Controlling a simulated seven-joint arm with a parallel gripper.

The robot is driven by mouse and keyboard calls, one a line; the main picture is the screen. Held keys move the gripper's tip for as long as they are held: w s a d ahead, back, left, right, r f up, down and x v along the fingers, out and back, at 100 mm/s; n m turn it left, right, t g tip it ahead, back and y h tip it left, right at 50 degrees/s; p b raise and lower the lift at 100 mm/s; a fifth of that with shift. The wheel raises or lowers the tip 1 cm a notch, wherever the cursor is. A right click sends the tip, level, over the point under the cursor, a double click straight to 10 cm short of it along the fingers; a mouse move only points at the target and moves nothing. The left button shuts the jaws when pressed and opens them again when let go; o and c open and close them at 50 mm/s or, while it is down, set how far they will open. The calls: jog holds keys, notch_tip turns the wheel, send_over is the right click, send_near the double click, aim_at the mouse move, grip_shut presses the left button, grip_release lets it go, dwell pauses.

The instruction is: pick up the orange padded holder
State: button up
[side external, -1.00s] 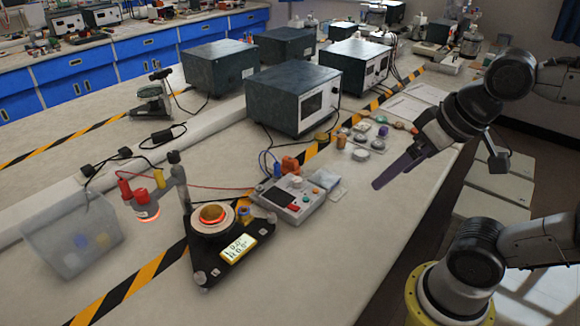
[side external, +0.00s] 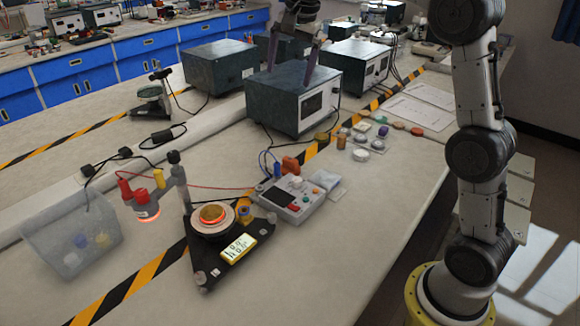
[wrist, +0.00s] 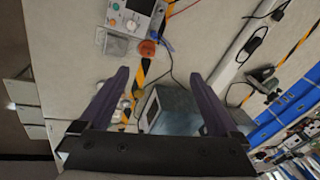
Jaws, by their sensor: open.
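The orange padded holder (side external: 291,165) stands on the bench just behind the grey control box, beside the yellow-black tape. In the wrist view the orange holder (wrist: 147,48) is near the top centre, ahead of and between my fingers. My gripper (side external: 292,68) is open and empty, high above the dark instrument boxes and well apart from the holder. In the wrist view its two purple fingers (wrist: 160,88) are spread wide with nothing between them that they touch.
The control box (side external: 294,198) sits in front of the holder. A dark instrument box (side external: 275,97) stands behind it, below my gripper. Small discs and jars (side external: 360,142) lie to its right. A triangular device (side external: 213,255) and a translucent bin (side external: 70,236) are at left. The right front bench is clear.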

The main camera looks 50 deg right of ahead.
jog(key=w+d+f+m, duration=0.1)
jog(key=w+d+f, duration=0.3)
jog(key=w+f, duration=0.15)
jog(key=m+g, duration=0.1)
jog(key=g, duration=0.2)
send_over(290, 159)
jog(key=shift+y, duration=0.3)
jog(key=f, duration=2.1)
jog(key=shift+w+f, duration=0.35)
jog(key=shift+f, duration=0.05)
jog(key=f, duration=0.5)
jog(key=shift+s, duration=0.35)
jog(key=shift+f, duration=0.75)
jog(key=shift+c, duration=0.3)
jog(key=c, duration=1.4)
